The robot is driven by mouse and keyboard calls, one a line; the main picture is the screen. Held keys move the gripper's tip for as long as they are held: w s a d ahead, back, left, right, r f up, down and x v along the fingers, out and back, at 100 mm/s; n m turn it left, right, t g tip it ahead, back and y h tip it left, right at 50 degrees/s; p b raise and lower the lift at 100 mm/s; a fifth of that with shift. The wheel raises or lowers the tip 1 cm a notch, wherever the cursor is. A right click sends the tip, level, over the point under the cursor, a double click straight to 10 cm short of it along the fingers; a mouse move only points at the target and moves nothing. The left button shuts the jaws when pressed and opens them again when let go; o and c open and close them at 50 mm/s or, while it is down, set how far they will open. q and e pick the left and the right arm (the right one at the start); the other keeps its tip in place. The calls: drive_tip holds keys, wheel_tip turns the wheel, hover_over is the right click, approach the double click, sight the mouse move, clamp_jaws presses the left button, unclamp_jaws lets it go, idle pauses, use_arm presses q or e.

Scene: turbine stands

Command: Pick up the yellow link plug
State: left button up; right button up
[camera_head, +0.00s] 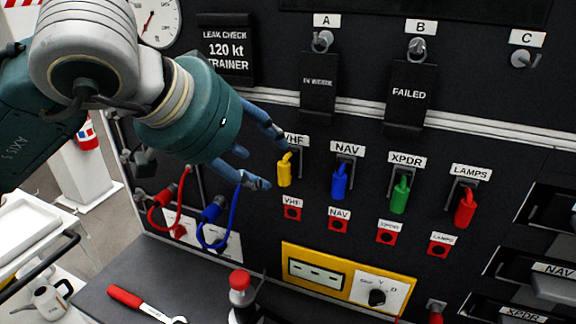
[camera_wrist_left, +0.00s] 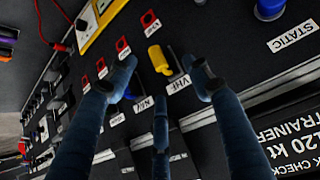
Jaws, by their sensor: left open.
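The yellow link plug (camera_head: 284,171) sits on the black panel under the VHF label, leftmost in a row of coloured plugs. In the left wrist view the yellow plug (camera_wrist_left: 158,60) lies near the upper middle, between my spread fingertips. My left gripper (camera_head: 268,157) comes in from the upper left, with its blue fingers open just left of the plug. In the left wrist view the left gripper (camera_wrist_left: 163,76) is open and empty. Contact with the plug cannot be told. My right gripper is not in view.
A blue plug (camera_head: 339,181), a green plug (camera_head: 400,195) and a red plug (camera_head: 465,208) stand to the right. Red (camera_head: 163,218) and blue (camera_head: 213,212) cables hang at left. A red-handled tool (camera_head: 126,296) lies on the dark shelf below.

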sight(284, 167)
use_arm(q)
drive_tip(key=x, duration=0.3)
drive_tip(key=shift+w+d+f, duration=0.2)
drive_tip(key=shift+w, duration=0.05)
drive_tip(key=shift+w+d+f+p, duration=0.25)
drive_tip(key=shift+d+p, duration=0.2)
drive_tip(key=shift+p, duration=0.25)
drive_tip(key=x, duration=0.2)
drive_tip(key=p+x, duration=0.1)
drive_tip(key=shift+w+d+f, duration=0.15)
drive_tip(key=shift+d, duration=0.25)
drive_tip(key=shift+w+d+f, duration=0.1)
drive_tip(key=shift+w+f, duration=0.15)
drive_tip(key=shift+s, duration=0.1)
drive_tip(key=shift+c, duration=1)
drive_tip(key=shift+r, duration=0.15)
drive_tip(key=c, duration=1.1)
